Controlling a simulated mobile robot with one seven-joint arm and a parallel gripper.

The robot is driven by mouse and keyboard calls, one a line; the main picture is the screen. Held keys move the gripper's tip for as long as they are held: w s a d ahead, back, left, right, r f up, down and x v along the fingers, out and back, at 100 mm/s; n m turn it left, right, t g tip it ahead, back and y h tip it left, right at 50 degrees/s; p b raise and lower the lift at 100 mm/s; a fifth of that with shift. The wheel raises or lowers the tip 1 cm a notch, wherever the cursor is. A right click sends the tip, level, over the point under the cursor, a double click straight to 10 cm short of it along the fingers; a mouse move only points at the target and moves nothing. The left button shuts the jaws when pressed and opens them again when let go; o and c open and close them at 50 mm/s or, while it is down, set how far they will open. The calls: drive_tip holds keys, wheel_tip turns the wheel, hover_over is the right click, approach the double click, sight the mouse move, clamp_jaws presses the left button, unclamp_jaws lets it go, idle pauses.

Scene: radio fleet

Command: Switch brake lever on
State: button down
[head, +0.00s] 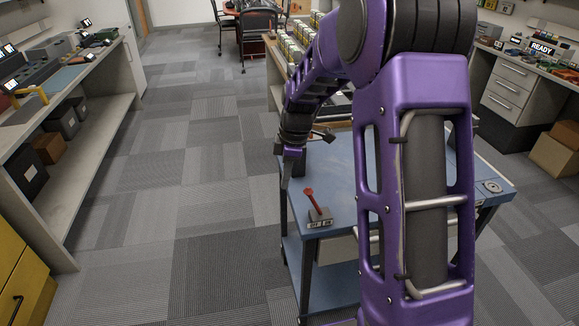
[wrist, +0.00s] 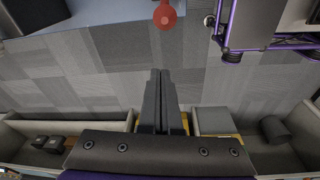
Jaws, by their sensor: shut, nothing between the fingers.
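The brake lever (head: 313,200) is a red handle with a round knob on a small grey base. It stands near the front left corner of the blue cart top (head: 335,185), and its handle leans up and to the left in the head view. Its red knob (wrist: 165,15) shows at the top edge of the wrist view; the base is cut off there. My gripper (head: 284,205) points down just left of the lever, apart from it, beside the cart's left edge. In the wrist view its fingers (wrist: 160,73) are together with nothing between them.
A long workbench (head: 75,95) with devices on top and boxes on its lower shelf stands on the left. The carpeted floor (head: 190,170) between bench and cart is clear. My arm hides much of the cart's right side. Office chairs (head: 257,28) stand at the back.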

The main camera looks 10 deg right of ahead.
sight(314, 202)
drive_tip(key=shift+s+d+f, duration=0.15)
drive_tip(key=shift+d+f, duration=0.6)
drive_tip(key=shift+d, duration=0.1)
drive_tip(key=shift+s+d+f, duration=0.1)
drive_tip(key=shift+d+f, duration=0.6)
drive_tip(key=shift+d, duration=0.15)
drive_tip(key=shift+d, duration=0.1)
drive_tip(key=shift+d+r+y, duration=0.15)
drive_tip(key=shift+d+y, duration=0.1)
drive_tip(key=shift+y, duration=0.05)
